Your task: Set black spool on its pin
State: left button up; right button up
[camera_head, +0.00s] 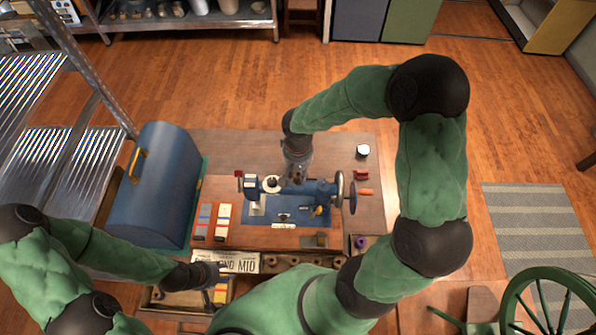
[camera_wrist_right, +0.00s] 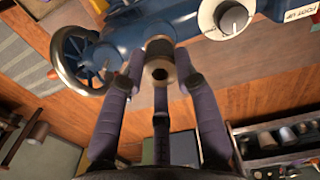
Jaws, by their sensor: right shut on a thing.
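My right gripper (camera_wrist_right: 158,82) is shut on the black spool (camera_wrist_right: 158,48), whose brownish end flange faces the right wrist camera between the fingers. In the head view the right gripper (camera_head: 296,172) is over the blue sewing machine (camera_head: 312,188), near the top of its arm. In the right wrist view the spool overlaps the blue machine body (camera_wrist_right: 130,32); I cannot tell whether it touches it. The spool pin cannot be made out. My left gripper (camera_head: 212,276) is low at the front left, by an open drawer (camera_head: 165,299); its jaws are unclear.
A handwheel (camera_head: 340,188) is at the machine's right end. A blue domed case (camera_head: 155,185) stands left on the table. Thread boxes (camera_head: 222,216), a white spool (camera_head: 362,151) and a purple spool (camera_head: 360,243) lie around the machine. A lettered plate (camera_head: 240,262) is in front.

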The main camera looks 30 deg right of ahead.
jog(key=shift+f, duration=0.35)
dwell(0.3)
jog(key=shift+f+b, duration=0.35)
jog(key=shift+b, duration=0.25)
jog(key=shift+f+b, duration=0.25)
jog(key=shift+b, duration=0.05)
jog(key=o, duration=0.9)
notch_tip(320, 180, up, 12)
dwell(0.4)
